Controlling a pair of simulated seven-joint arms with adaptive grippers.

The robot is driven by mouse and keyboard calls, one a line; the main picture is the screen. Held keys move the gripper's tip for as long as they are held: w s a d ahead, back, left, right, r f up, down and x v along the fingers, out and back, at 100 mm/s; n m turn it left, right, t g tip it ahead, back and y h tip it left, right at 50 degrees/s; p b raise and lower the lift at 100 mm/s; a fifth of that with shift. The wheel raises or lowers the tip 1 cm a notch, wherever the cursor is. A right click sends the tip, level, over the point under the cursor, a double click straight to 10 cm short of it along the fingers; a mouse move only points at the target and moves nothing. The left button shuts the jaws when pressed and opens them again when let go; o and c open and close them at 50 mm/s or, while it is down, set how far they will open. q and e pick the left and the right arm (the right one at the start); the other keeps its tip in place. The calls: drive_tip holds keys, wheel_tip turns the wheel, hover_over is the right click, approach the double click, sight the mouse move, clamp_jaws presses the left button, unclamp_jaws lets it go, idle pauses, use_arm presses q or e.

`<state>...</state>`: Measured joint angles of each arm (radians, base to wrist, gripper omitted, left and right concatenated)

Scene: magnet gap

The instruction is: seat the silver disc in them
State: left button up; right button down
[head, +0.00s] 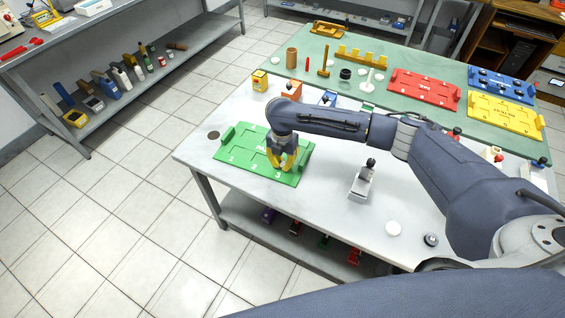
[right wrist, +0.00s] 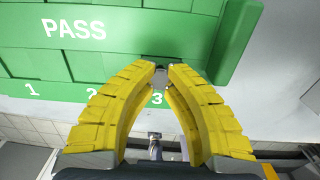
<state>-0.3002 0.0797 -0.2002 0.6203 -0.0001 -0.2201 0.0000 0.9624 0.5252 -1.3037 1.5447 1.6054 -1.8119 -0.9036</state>
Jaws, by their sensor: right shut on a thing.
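My right gripper (head: 281,165) is over the right part of the green PASS tray (head: 233,161), which is marked 1, 2 and 3. In the right wrist view, the yellow fingers of the right gripper (right wrist: 161,72) close at their tips on a small grey, silver-looking disc (right wrist: 160,78). The disc is near the number 3 at the edge of the green tray (right wrist: 40,62). I cannot tell whether it touches the tray. In the head view the fingers hide it. My left gripper is not in view.
Red (head: 425,90) and yellow (head: 505,117) trays are farther back.

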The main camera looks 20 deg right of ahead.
drive_tip(key=shift+f, duration=0.15)
drive_tip(key=c, duration=1.3)
unclamp_jaws()
drive_tip(key=shift+r, duration=0.2)
drive_tip(key=shift+o, duration=0.3)
drive_tip(key=shift+r, duration=2.1)
drive_tip(key=o, duration=0.6)
drive_tip(key=shift+o, duration=0.2)
wheel_tip(320, 180, up, 12)
